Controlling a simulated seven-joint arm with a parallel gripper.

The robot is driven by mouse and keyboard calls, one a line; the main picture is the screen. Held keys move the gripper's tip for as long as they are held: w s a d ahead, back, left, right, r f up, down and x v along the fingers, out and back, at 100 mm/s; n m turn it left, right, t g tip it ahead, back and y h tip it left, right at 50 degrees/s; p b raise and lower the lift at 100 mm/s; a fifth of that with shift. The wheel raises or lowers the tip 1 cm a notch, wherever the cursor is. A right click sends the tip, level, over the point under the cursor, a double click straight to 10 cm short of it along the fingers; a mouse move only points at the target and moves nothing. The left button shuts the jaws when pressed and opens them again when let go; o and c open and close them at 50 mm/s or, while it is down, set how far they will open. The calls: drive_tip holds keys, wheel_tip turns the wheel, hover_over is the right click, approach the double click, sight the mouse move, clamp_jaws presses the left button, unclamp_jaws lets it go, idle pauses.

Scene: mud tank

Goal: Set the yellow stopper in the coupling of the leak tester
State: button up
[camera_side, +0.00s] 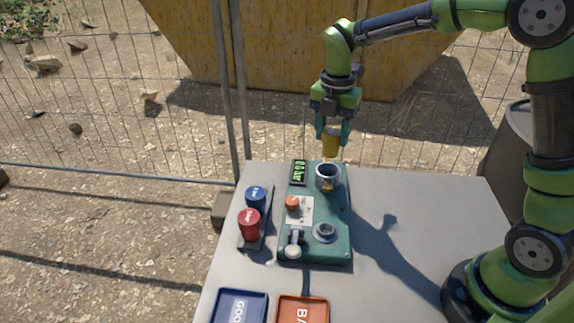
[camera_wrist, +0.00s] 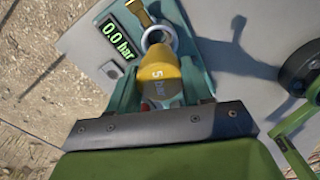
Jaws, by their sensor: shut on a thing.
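The yellow stopper (camera_side: 331,146), marked "5 bar" in the wrist view (camera_wrist: 158,73), is held between the fingers of my gripper (camera_side: 333,136). It points down and looks roughly upright. The green leak tester (camera_side: 342,207) lies on the table below. Its coupling (camera_side: 327,171) is a metal ring-shaped cup at the far end, with a small brass-coloured part on it. The stopper hangs just above the coupling, apart from it in the side view. In the wrist view the stopper covers the near edge of the coupling ring (camera_wrist: 161,36).
The tester has a display (camera_wrist: 115,39) reading 0.0 bar, an orange knob (camera_side: 292,202), a lever (camera_side: 294,243) and a second metal ring (camera_side: 325,231). Blue (camera_side: 256,197) and red (camera_side: 249,223) stoppers stand left. Blue (camera_side: 240,306) and orange (camera_side: 303,309) trays lie in front.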

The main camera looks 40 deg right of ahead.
sight(330, 152)
drive_tip(key=shift+f, duration=2.9)
drive_tip(key=shift+a+f, duration=0.1)
drive_tip(key=shift+f, duration=1)
drive_tip(key=o, duration=1.5)
drive_tip(key=shift+o, duration=0.2)
drive_tip(key=shift+r, duration=3.8)
